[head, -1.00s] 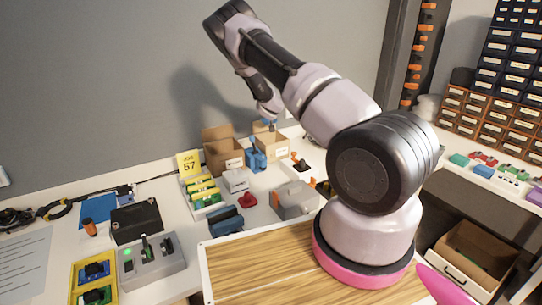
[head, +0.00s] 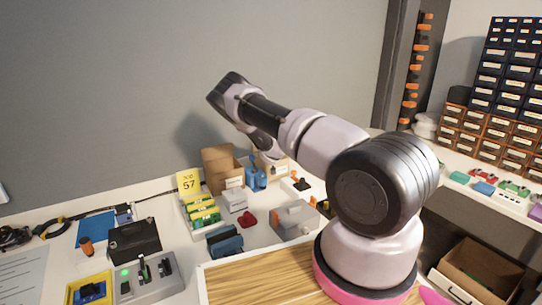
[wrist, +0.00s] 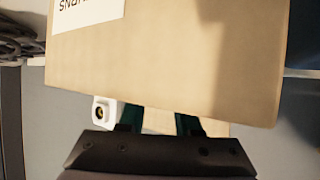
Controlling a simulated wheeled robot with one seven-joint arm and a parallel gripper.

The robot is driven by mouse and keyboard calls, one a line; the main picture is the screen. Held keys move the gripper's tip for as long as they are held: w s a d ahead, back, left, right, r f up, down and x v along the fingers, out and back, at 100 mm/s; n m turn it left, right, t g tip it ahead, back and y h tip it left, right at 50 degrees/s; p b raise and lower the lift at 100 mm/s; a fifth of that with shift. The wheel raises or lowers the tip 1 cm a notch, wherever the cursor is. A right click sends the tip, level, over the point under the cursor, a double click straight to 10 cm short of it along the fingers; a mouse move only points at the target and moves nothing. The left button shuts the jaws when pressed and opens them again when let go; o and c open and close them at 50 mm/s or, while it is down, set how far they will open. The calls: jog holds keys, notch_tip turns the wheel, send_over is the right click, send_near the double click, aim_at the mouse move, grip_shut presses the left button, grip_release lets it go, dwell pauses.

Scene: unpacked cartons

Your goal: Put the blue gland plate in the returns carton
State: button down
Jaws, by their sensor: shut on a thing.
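In the wrist view my gripper (wrist: 158,124) has its two dark teal fingertips partly hidden behind a cardboard carton wall. That wall carries an upside-down white label, cut off by the frame, whose letters fit the returns carton (wrist: 165,65).
Another open carton (head: 221,172) stands at the left. A rack of green and yellow parts (head: 202,212), a white box (head: 233,199) and a grey box (head: 295,220) crowd the bench nearby.

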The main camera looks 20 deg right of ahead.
jog(key=shift+f, duration=0.55)
jog(key=c, duration=0.9)
grip_release()
jog(key=shift+r, duration=0.1)
